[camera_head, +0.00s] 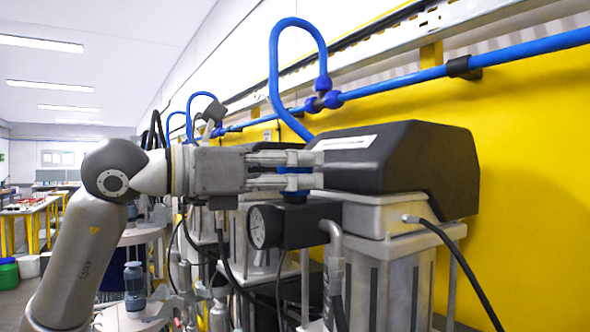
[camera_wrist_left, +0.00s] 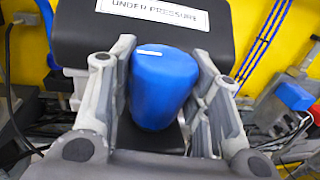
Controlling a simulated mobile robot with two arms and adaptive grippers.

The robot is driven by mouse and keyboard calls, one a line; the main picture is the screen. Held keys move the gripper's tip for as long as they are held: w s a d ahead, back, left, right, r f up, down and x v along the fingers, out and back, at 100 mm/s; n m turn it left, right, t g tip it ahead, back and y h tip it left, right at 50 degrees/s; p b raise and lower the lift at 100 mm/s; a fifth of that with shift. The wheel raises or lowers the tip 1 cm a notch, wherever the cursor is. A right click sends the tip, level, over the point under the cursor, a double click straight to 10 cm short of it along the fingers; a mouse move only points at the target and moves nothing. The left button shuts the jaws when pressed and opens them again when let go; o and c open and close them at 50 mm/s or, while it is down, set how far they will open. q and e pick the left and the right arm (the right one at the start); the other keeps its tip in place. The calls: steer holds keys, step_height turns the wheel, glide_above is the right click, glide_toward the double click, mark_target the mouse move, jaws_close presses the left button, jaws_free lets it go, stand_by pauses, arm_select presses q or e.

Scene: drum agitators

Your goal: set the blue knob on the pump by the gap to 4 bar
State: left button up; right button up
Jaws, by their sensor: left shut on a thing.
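The blue knob (camera_head: 293,184) sits on the black regulator of the near pump (camera_head: 378,285). In the left wrist view the knob (camera_wrist_left: 163,92) shows large between the fingers, with a white mark on its top. My left gripper (camera_head: 300,170) reaches in from the left and is shut on the knob, one finger on each side. The fingers hide much of the knob in the head view. A round pressure gauge (camera_head: 262,226) is below the gripper, turned to the left; its reading is too small to tell. My right gripper is not in view.
A black pump cover (camera_head: 405,160) stands right of the fingertips; its label (camera_wrist_left: 152,14) reads "UNDER PRESSURE". A blue pipe (camera_head: 420,76) runs along the yellow wall (camera_head: 535,160). Hoses and more pumps crowd the space below and behind my arm. Another blue part (camera_wrist_left: 296,96) shows at right.

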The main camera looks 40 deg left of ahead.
arm_select(q)
steer(key=shift+m+g+h, duration=0.3)
steer(key=shift+h, duration=0.1)
steer(key=shift+m+g+h, duration=0.5)
steer(key=shift+m+h, duration=0.1)
steer(key=shift+h, duration=0.2)
steer(key=shift+r+m+g+h, duration=0.1)
steer(key=shift+m+g+h, duration=0.7)
steer(key=shift+g+h, duration=0.1)
steer(key=m+g+h+p, duration=0.2)
steer(key=g, duration=0.1)
steer(key=shift+r+m+h, duration=0.15)
steer(key=shift+m+h, duration=0.15)
steer(key=shift+m, duration=0.1)
steer(key=m+g+h+p, duration=0.1)
steer(key=m+g+p, duration=0.2)
steer(key=g, duration=0.2)
steer(key=m+g+h+p, duration=0.1)
steer(key=m+g+p, duration=0.3)
steer(key=g, duration=0.2)
steer(key=shift+r, duration=0.1)
steer(key=shift+f+m+g+y+p, duration=0.15)
steer(key=shift+m+g+y+p, duration=0.15)
steer(key=shift+m+g+p, duration=0.75)
steer(key=shift+f+m+g+y+p, duration=0.1)
steer(key=shift+m+g+y+p, duration=0.35)
steer(key=shift+g, duration=1)
